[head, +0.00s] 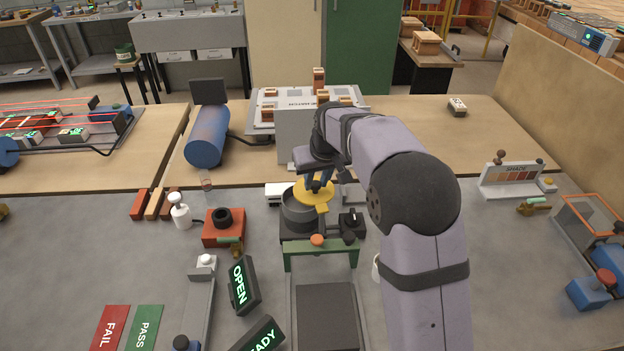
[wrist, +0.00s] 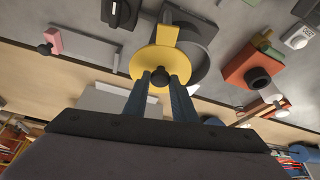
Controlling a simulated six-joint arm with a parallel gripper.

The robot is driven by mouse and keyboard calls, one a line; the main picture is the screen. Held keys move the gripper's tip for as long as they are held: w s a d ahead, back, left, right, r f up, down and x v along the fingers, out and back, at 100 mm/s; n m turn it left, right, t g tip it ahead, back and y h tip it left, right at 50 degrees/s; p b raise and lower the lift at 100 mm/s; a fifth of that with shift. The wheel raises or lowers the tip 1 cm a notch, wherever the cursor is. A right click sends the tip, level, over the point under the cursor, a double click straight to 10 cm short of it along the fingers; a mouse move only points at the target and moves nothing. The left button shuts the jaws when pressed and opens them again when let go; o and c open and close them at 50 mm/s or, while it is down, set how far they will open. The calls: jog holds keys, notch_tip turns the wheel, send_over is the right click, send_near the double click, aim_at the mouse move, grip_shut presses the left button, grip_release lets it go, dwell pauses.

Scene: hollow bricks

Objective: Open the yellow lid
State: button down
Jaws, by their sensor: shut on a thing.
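The yellow lid (head: 311,194) is a round disc with a tab and a dark knob, at the dark round pot (head: 299,216) in the middle of the bench. In the wrist view the lid (wrist: 169,58) sits off-centre over the pot (wrist: 203,45), so part of the pot's rim and dark inside show beside it. My gripper (head: 318,187) is shut on the lid's dark knob, with the fingers on either side of it in the wrist view (wrist: 162,82). Whether the lid touches the pot's rim is unclear.
A dark box with a knob (head: 351,222) stands right of the pot. A green bar (head: 320,255) is in front. A red block with a black ring (head: 223,227) and a white bottle (head: 180,212) stand left. An OPEN sign (head: 241,286) is front left. The bench right of my arm has free room.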

aim_at(331, 189)
jog(key=m, duration=0.2)
jog(key=d+m+h, duration=0.1)
jog(key=shift+w+d+m, duration=0.1)
jog(key=shift+d+m, duration=0.2)
jog(key=shift+m, duration=0.1)
jog(key=m, duration=0.1)
jog(key=d+m+h, duration=0.1)
jog(key=m, duration=0.1)
jog(key=shift+s+d+m+h+b, duration=0.2)
jog(key=shift+d+m+h+b, duration=0.1)
jog(key=shift+h, duration=0.1)
jog(key=shift+s+d+m+g+h, duration=0.25)
jog(key=shift+s+d+m+h, duration=0.1)
jog(key=shift+m, duration=0.7)
jog(key=shift+s+d+m+g+h, duration=0.25)
jog(key=shift+d+m+g+h, duration=0.05)
jog(key=shift+m, duration=0.8)
jog(key=shift+s+d+m+g+h, duration=0.25)
jog(key=shift+s+d+m+h, duration=0.1)
jog(key=shift+m, duration=0.7)
jog(key=c, duration=1.5)
grip_release()
jog(key=shift+o, duration=0.2)
jog(key=shift+b, duration=0.3)
